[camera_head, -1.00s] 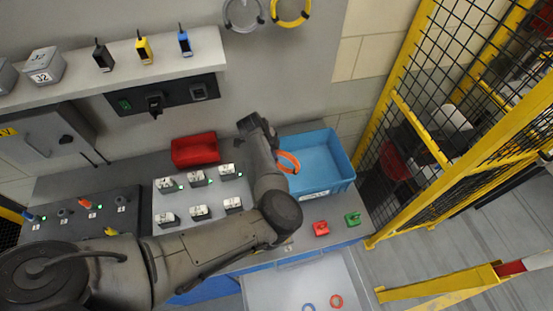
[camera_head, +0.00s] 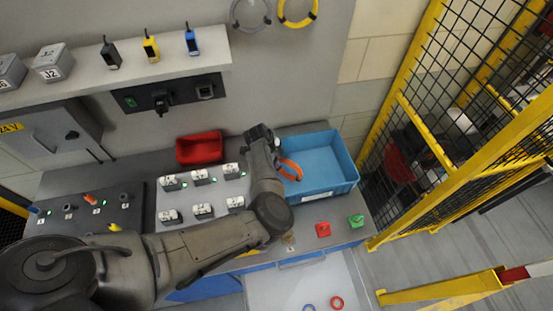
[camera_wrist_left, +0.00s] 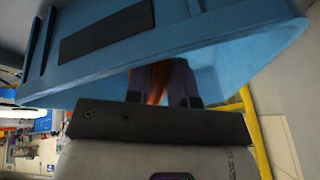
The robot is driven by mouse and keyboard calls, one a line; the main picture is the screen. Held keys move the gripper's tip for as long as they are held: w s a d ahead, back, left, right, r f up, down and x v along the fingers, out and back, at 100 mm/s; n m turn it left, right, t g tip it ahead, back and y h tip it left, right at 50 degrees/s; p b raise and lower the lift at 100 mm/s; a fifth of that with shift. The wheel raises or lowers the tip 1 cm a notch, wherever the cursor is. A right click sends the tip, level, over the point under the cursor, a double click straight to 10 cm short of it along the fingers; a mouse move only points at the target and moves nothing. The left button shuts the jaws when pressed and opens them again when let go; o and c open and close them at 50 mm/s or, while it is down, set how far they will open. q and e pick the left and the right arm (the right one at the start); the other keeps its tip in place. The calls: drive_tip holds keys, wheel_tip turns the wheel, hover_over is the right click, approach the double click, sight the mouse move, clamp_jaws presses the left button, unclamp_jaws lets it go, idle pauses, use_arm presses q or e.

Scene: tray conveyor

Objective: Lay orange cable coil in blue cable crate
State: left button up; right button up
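The blue cable crate (camera_head: 345,172) stands at the right end of the grey worktop in the head view, and its wall and rim fill the top of the left wrist view (camera_wrist_left: 215,38). The orange cable coil (camera_head: 291,169) shows at the crate's left side, partly hidden by my arm. My left gripper (camera_wrist_left: 161,88) is shut on the coil, whose orange strands (camera_wrist_left: 157,82) show between its fingers. In the head view the coil overlaps the crate's left inner side; I cannot tell its height above the floor. My right gripper is not in view.
A red bin (camera_head: 199,148) stands left of the crate, behind several white-topped modules. A red block (camera_head: 323,229) and a green block (camera_head: 356,220) lie in front of the crate. Yellow mesh fencing (camera_head: 420,130) rises to the right. A shelf (camera_head: 90,75) runs along the wall.

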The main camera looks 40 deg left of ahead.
use_arm(q)
drive_tip(key=shift+o, duration=0.6)
drive_tip(key=shift+r, duration=0.1)
